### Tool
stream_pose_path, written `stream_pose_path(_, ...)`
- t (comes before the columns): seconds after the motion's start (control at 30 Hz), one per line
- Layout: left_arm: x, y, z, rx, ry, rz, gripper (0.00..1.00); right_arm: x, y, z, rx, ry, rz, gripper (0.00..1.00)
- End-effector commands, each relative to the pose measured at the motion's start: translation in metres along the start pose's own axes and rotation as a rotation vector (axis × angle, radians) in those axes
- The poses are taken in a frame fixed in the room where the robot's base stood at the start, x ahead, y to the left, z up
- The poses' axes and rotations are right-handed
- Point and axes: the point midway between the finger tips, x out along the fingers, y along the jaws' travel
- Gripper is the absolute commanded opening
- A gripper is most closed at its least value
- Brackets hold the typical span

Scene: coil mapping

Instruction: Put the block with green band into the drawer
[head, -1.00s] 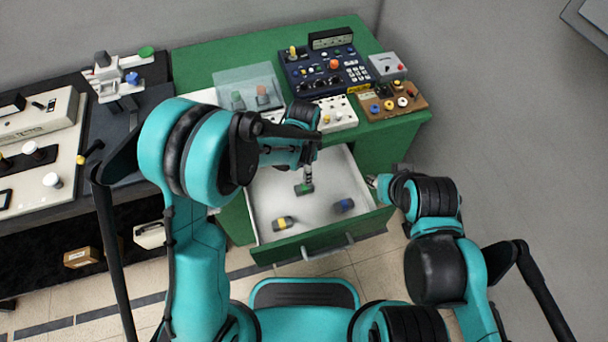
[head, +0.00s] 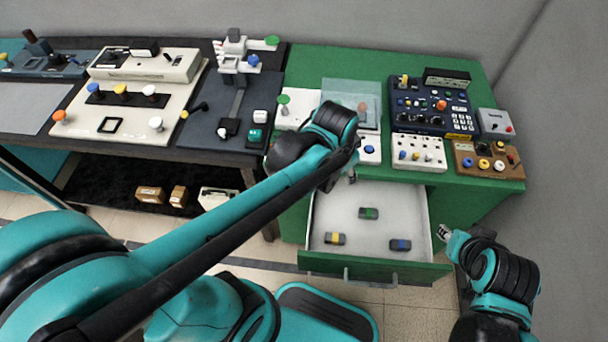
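The block with the green band (head: 369,213) lies inside the open drawer (head: 428,215), near the middle of its white floor. A block with a yellow band (head: 335,239) lies at the drawer's front left, and one with a blue band (head: 400,245) at its front right. My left gripper (head: 352,178) is above the back of the drawer, apart from the green-banded block, mostly hidden by its own arm; its opening does not show clearly. My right gripper (head: 443,233) is just right of the drawer's front corner, holding nothing visible, and its fingers are too small to judge.
The green cabinet top (head: 300,65) carries a dark control panel (head: 437,112), a white button panel (head: 419,153) and a brown button board (head: 485,160). A dark workbench with devices stands left. Boxes (head: 150,194) sit on its lower shelf.

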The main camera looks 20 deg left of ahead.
Motion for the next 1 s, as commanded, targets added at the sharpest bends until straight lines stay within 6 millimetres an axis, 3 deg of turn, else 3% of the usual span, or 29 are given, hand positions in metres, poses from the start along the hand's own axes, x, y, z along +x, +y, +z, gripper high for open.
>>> stream_pose_path(0.1,-0.028,-0.009,0.033,-0.186,0.08,-0.053,0.46,0.0,0.0,0.0,0.0,0.0,0.0,0.33)
stream_pose_path(0.2,-0.043,-0.014,0.056,-0.328,0.146,-0.088,0.46,0.0,0.0,0.0,0.0,0.0,0.0,0.33)
stream_pose_path(0.4,-0.056,-0.018,0.087,-0.521,0.244,-0.131,0.46,0.0,0.0,0.0,0.0,0.0,0.0,0.33)
stream_pose_path(1.0,-0.058,-0.018,0.094,-0.574,0.274,-0.14,0.46,0.0,0.0,0.0,0.0,0.0,0.0,0.33)
